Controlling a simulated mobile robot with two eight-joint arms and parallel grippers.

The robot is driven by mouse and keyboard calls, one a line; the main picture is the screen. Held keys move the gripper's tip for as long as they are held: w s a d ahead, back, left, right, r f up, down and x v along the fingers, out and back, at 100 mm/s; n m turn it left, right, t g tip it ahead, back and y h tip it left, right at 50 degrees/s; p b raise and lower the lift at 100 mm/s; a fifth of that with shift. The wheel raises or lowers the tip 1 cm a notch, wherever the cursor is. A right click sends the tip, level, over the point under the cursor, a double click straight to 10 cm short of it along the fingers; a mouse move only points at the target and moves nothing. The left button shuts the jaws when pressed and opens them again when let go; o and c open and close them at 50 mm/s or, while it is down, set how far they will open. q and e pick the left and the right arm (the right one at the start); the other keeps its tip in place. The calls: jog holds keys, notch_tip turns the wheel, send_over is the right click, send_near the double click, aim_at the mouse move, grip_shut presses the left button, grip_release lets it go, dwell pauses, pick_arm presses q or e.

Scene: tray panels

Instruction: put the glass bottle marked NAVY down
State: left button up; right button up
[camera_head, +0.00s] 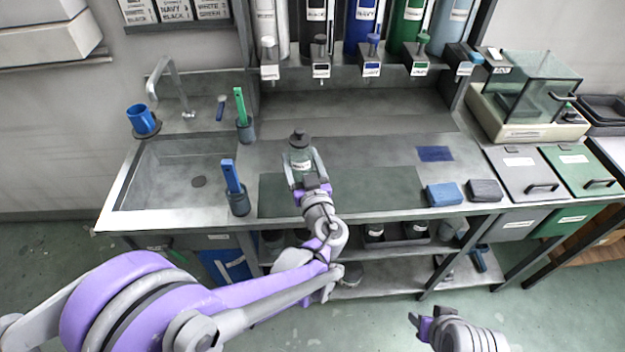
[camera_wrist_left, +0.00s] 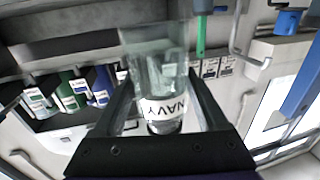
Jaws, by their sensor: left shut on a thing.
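The glass bottle marked NAVY (camera_head: 300,155) is clear with a dark cap and a white label. It is in my left gripper (camera_head: 304,170), whose fingers are shut on its sides, over the middle of the counter. In the left wrist view the bottle (camera_wrist_left: 160,75) sits between the two dark fingers with the word NAVY readable on its label. I cannot tell whether its base touches the counter. My right gripper (camera_head: 428,322) is low at the bottom right, away from the counter; whether its jaws are open is unclear.
A dark green mat (camera_head: 390,190) lies on the counter front. A blue sponge (camera_head: 444,194) and a dark grey block (camera_head: 485,190) sit to its right. Two brush holders (camera_head: 238,203) stand left, beside the sink (camera_head: 150,185). Dispensers (camera_head: 362,30) line the back.

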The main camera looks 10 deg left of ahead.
pick_arm(q)
jog(key=shift+f+b, duration=0.45)
jog(key=shift+f, duration=2.6)
jog(key=shift+f, duration=0.15)
jog(key=o, duration=1.5)
jog(key=shift+r, duration=0.2)
jog(key=b+v, duration=0.1)
jog(key=v, duration=1.1)
